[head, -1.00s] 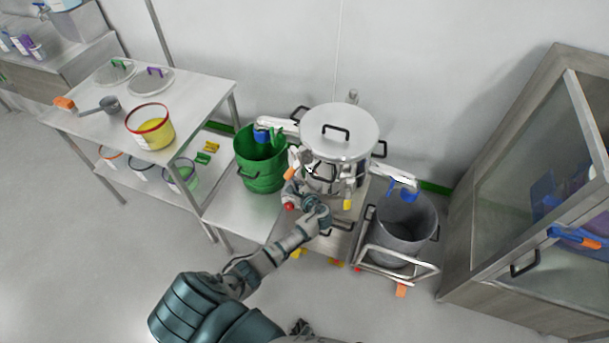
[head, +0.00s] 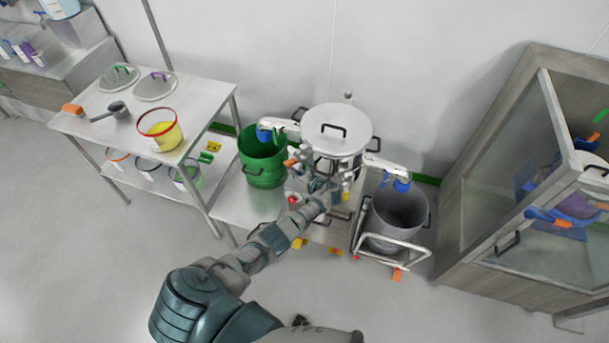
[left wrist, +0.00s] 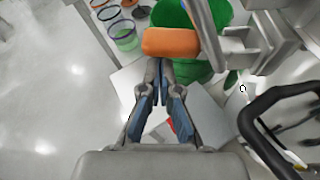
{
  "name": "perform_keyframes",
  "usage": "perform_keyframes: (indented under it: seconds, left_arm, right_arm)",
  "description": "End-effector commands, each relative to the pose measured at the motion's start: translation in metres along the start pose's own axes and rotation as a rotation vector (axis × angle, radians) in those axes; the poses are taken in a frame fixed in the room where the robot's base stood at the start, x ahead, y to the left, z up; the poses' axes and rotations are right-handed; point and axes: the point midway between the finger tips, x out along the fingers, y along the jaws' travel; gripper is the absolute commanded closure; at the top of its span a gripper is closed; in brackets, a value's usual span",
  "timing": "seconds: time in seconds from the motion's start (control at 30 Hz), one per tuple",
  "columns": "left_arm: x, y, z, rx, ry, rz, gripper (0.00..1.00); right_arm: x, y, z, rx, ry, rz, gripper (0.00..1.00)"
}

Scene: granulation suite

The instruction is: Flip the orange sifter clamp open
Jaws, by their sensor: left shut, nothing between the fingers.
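The orange sifter clamp (head: 291,163) sits at the left side of the sifter (head: 336,140), just below its round steel lid. In the left wrist view the clamp's thick orange handle (left wrist: 171,42) is just beyond my fingertips. My left gripper (head: 308,163) is in front of the sifter, to the right of the clamp in the head view. In the left wrist view the left gripper (left wrist: 160,67) has its fingers together with nothing between them. I cannot tell whether the tips touch the handle. My arm hides part of the sifter's front. My right gripper is out of view.
A green bin (head: 263,165) stands left of the sifter and a grey bin (head: 393,222) stands right in a cart. A black handle (left wrist: 262,128) is close on the right in the wrist view. A steel table (head: 205,112) is at left, a glass cabinet (head: 490,185) at right.

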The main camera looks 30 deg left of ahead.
Motion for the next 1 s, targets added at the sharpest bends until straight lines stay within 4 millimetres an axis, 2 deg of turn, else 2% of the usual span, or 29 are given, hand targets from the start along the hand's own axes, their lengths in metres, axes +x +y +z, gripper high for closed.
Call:
perform_keyframes:
  seconds: [0.1,0.4,1.0]
  left_arm:
    - [-0.003,0.000,0.008,0.074,0.000,0.025,1.00]
    - [-0.005,0.001,0.015,0.197,0.000,0.069,1.00]
    - [-0.006,0.001,0.016,0.232,0.000,0.080,1.00]
  right_arm:
    - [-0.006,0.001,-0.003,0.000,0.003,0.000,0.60]
    - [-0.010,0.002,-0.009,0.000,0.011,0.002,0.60]
    - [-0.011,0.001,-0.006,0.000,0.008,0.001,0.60]
